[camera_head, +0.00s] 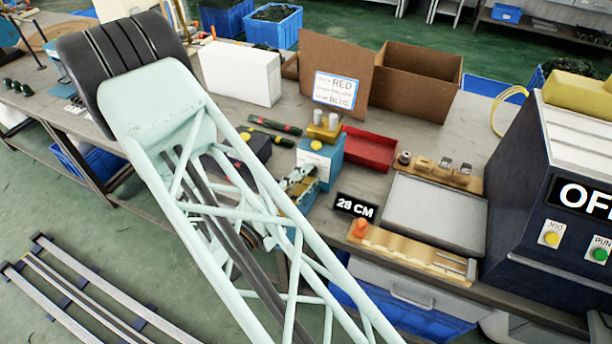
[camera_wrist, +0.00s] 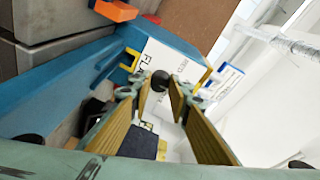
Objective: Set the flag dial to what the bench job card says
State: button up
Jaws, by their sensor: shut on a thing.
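The flag dial (camera_wrist: 180,62) fills the middle of the wrist view as a blue box with a white face, partly readable lettering "FLA" and yellow marks. Its dark round knob (camera_wrist: 160,78) sits between the tips of my gripper (camera_wrist: 160,88), which is shut on it. In the head view my gripper is largely hidden by my arm, near the blue boxes at the bench middle. The job card (camera_head: 336,90), white with a blue border, leans on a brown board; "RED" reads on its top line and "BLUE" at the bottom. I cannot make out the dial's setting.
A red bin (camera_head: 370,150) and an open cardboard box (camera_head: 415,80) stand behind the bench middle. A grey tray (camera_head: 436,212), a "28 CM" sign (camera_head: 355,206) and a wooden fixture with an orange knob (camera_head: 361,229) lie nearer. A dark machine (camera_head: 550,190) stands at the right.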

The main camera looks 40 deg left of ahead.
jog(key=shift+r+m, duration=0.1)
jog(key=shift+m, duration=0.2)
jog(key=shift+r+m+g+p, duration=0.1)
jog(key=shift+m+g+p, duration=0.2)
jog(key=shift+m+p, duration=0.35)
jog(key=m+p, duration=0.1)
jog(key=m, duration=0.2)
jog(key=shift+m+g+y, duration=0.25)
jog(key=shift+g+y, duration=0.05)
jog(key=shift+d+m+g+y+b, duration=0.1)
jog(key=shift+m+g+y+b, duration=0.15)
jog(key=shift+m, duration=0.95)
jog(key=shift+d+m+g+y+b, duration=0.1)
jog(key=shift+m+g+y+b, duration=0.2)
jog(key=shift+m, duration=0.9)
jog(key=o, duration=0.9)
jog(key=shift+c, duration=0.2)
jog(key=shift+s, duration=0.15)
jog(key=v, duration=1.1)
jog(key=shift+s, duration=0.3)
